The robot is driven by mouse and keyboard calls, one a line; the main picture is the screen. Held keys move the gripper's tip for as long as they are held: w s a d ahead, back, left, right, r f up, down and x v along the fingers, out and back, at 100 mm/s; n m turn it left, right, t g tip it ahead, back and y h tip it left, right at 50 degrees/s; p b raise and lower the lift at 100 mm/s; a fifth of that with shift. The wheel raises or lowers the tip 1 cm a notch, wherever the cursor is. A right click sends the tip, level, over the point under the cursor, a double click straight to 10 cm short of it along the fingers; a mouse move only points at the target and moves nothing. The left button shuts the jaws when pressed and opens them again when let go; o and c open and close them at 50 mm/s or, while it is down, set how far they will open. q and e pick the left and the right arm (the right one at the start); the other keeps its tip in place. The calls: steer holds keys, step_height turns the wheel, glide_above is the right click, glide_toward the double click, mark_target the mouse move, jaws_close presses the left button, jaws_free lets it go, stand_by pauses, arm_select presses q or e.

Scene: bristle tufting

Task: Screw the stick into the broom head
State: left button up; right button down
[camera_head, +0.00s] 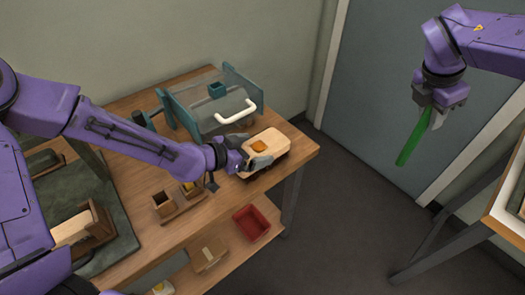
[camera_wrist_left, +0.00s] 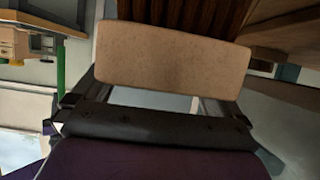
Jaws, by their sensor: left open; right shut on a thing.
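The broom head (camera_head: 270,146) is a pale wooden block with an orange-brown spot on top, at the right end of the wooden workbench. In the left wrist view the broom head (camera_wrist_left: 170,55) shows its tan face, with dark brown bristles (camera_wrist_left: 185,12) beyond it. My left gripper (camera_head: 250,161) is open at the near left side of the block, its fingers close to it; contact is hard to tell. My right gripper (camera_head: 438,100) is shut on the green stick (camera_head: 411,146), which hangs tilted in the air, well right of the bench.
A teal-sided machine with a white handle (camera_head: 235,112) stands behind the broom head. A small wooden holder (camera_head: 163,204) is on the bench. A red bin (camera_head: 251,222) and a cardboard box (camera_head: 208,253) sit on the lower shelf. Another table (camera_head: 507,228) is at right, with open floor between.

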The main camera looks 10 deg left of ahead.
arm_select(q)
steer(key=shift+w+f, duration=0.1)
steer(key=c, duration=0.9)
steer(key=shift+r, duration=0.2)
